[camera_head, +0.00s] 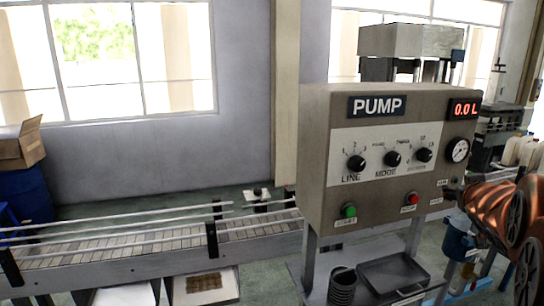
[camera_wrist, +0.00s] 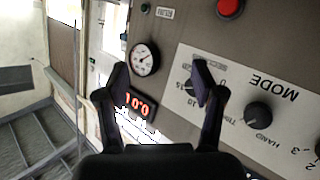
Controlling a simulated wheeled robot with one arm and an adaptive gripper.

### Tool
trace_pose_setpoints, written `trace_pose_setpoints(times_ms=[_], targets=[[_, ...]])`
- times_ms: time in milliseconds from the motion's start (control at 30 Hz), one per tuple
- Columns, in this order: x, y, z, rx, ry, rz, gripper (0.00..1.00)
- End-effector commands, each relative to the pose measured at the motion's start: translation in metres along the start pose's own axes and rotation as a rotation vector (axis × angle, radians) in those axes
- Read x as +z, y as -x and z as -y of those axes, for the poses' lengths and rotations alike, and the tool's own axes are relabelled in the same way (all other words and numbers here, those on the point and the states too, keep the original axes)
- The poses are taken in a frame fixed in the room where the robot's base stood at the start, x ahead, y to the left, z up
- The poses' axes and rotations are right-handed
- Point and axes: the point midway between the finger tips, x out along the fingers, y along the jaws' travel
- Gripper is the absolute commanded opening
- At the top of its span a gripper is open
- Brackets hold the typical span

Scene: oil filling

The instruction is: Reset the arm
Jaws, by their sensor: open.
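My gripper (camera_wrist: 161,78) is open and empty in the wrist view, its two dark fingers apart in front of the pump panel. The grey pump panel (camera_head: 337,208) stands upright in the head view. It has a red 0.0 L display (camera_head: 465,109), a round gauge (camera_head: 457,150), three black knobs including the mode knob (camera_head: 392,159), a green button (camera_head: 349,211) and a red button (camera_head: 413,199). In the wrist view the panel appears turned over, with the gauge (camera_wrist: 145,58) and display (camera_wrist: 138,104) between the fingers. The right finger partly covers the third knob's area.
A roller conveyor (camera_head: 120,248) with rails runs along the left. A blue drum (camera_head: 22,195) with a cardboard box (camera_head: 20,145) stands at far left. A black tray (camera_head: 393,272) lies below the panel. A blue container (camera_head: 459,240) and my orange arm are at right.

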Motion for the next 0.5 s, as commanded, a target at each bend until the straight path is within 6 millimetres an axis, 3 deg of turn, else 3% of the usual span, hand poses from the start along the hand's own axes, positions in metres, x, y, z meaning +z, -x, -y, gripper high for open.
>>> trace_pose_setpoints(times_ms=[267, 500], targets=[[0.082, 0.055, 0.049, 0.027, -0.03, 0.335, 0.68], [0.165, 0.134, 0.108, -0.058, -0.014, 0.669, 0.68]])
